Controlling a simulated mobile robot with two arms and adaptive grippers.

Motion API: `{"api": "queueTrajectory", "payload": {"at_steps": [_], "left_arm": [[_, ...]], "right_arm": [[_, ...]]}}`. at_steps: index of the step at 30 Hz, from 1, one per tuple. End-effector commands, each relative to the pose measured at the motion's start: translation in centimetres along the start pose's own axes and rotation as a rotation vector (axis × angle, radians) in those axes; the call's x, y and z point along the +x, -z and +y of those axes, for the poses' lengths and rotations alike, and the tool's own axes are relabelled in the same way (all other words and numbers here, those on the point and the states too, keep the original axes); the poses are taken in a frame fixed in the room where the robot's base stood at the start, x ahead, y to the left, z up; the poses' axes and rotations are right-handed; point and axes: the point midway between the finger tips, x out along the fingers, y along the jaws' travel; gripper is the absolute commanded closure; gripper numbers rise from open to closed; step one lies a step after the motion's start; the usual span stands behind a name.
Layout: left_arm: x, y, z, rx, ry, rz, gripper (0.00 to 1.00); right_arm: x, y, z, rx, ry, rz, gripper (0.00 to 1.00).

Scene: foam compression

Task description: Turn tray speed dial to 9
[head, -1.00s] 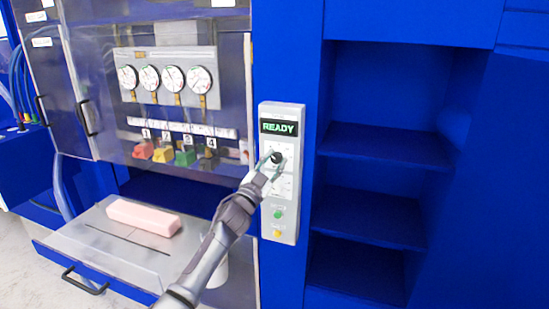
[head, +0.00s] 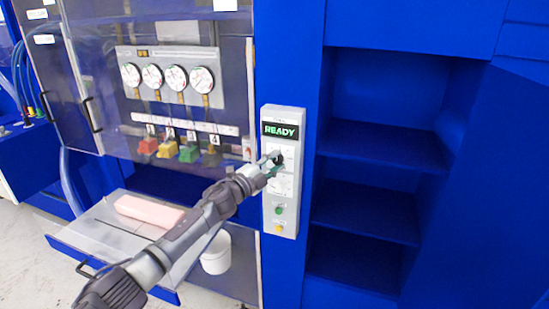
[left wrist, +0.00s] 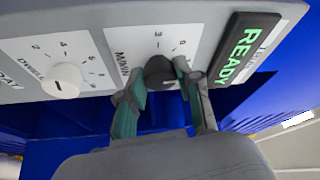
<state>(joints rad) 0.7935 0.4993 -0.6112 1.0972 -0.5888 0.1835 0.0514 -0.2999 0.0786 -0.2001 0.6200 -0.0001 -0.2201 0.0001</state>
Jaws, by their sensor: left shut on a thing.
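The control panel (head: 297,130) is a grey upright box on the blue machine, with a green READY display (head: 281,130) at its top. My left gripper (head: 274,163) is at the upper dial below that display. In the left wrist view, its fingers (left wrist: 158,85) are shut on the black dial (left wrist: 160,70), one on each side. The numbers 3 and 6 show beside this dial; the rest of its scale and its pointer are partly hidden. A white dial (left wrist: 63,82) marked "DWELL" sits next to it with no finger on it. My right gripper is not in view.
Green (head: 279,210) and yellow (head: 279,227) buttons sit low on the panel. Open blue shelves (head: 370,147) are to its right. A pink foam block (head: 150,211) lies on the pulled-out tray (head: 100,238), left of a white bin (head: 216,254).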

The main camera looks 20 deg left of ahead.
Motion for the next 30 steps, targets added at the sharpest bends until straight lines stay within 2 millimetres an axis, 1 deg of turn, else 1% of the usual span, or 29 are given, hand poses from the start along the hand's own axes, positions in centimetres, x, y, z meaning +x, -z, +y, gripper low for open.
{"api": "queueTrajectory", "payload": {"at_steps": [1, 5, 20, 21, 23, 24, 25, 30], "left_arm": [[-0.02, 0.01, -0.06, 0.016, -0.008, 0.0, 1.0], [-0.03, -0.02, 0.01, 0.042, -0.019, 0.0, 1.0], [-0.03, 0.01, 0.18, 0.056, -0.026, 0.001, 1.0], [-0.03, 0.02, 0.18, 0.055, -0.026, 0.001, 0.61], [-0.02, 0.02, 0.17, 0.055, -0.025, 0.001, 0.51], [-0.02, 0.02, 0.15, 0.055, -0.025, 0.001, 0.44], [-0.02, 0.02, 0.13, 0.055, -0.025, 0.0, 0.4], [-0.01, 0.02, 0.06, 0.055, -0.024, 0.0, 0.4]], "right_arm": [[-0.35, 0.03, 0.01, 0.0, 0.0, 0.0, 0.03], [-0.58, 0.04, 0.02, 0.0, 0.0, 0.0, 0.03], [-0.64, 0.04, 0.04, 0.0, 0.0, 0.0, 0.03], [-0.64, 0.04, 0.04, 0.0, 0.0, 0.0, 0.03], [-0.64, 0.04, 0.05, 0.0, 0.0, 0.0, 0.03], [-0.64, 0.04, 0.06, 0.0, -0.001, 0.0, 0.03], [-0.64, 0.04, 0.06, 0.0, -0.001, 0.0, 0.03], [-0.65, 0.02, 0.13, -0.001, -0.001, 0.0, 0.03]]}}
